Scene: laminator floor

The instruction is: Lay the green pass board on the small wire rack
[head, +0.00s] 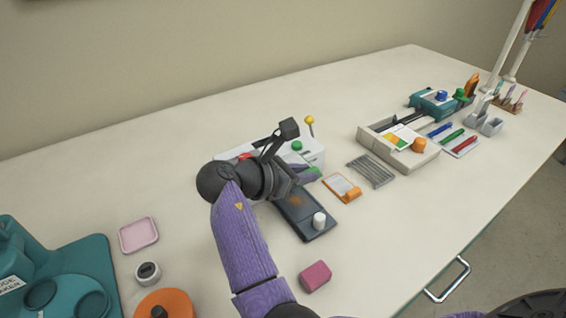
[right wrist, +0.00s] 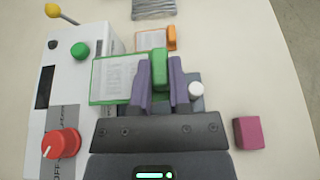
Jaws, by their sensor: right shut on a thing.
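My right gripper (head: 306,174) is shut on the green pass board. In the right wrist view, the purple fingers of this gripper (right wrist: 161,82) pinch the board's green grip. The green-framed board (right wrist: 110,82), with a pale printed face, sticks out to the left of the fingers. In the head view only a little green of the pass board (head: 315,170) shows past the fingers. The small wire rack (head: 371,170) lies flat and empty on the table, to the right of the gripper. Part of the rack (right wrist: 153,9) shows at the top of the wrist view. My left gripper is not in view.
An orange pass board (head: 342,187) lies between the gripper and the rack. A white laminator (right wrist: 75,90) stands beside the gripper. A dark tray (head: 297,206) with a white knob lies below it. A beige open box (head: 410,158) stands beyond the rack. A pink block (head: 315,276) is nearer.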

